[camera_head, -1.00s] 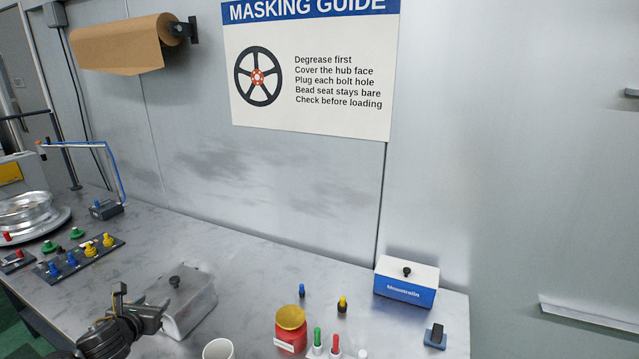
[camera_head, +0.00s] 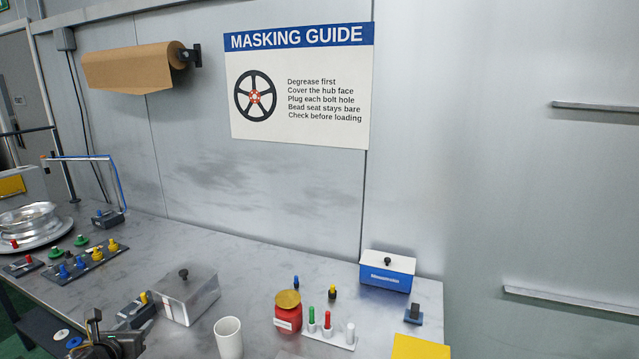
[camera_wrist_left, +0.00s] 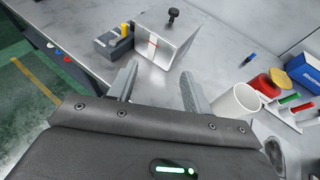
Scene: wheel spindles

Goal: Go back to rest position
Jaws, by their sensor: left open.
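My left gripper (camera_head: 97,340) shows at the bottom left of the head view, low by the front edge of the bench. In the left wrist view its two fingers (camera_wrist_left: 157,92) stand apart with nothing between them. Beyond them is a steel box with a black knob (camera_wrist_left: 168,45), and a white mug (camera_wrist_left: 237,106) stands to the right of the right finger. The steel box (camera_head: 187,296) and the mug (camera_head: 228,338) stand apart from the gripper in the head view. My right gripper shows in neither view.
The bench (camera_head: 240,266) also holds a red jar (camera_head: 288,314), a rack of coloured pegs (camera_head: 330,337), a blue and white box (camera_head: 387,271) and a yellow sheet (camera_head: 420,348). A board of coloured plugs (camera_head: 85,264) and a wheel (camera_head: 28,222) are at left. The back middle is clear.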

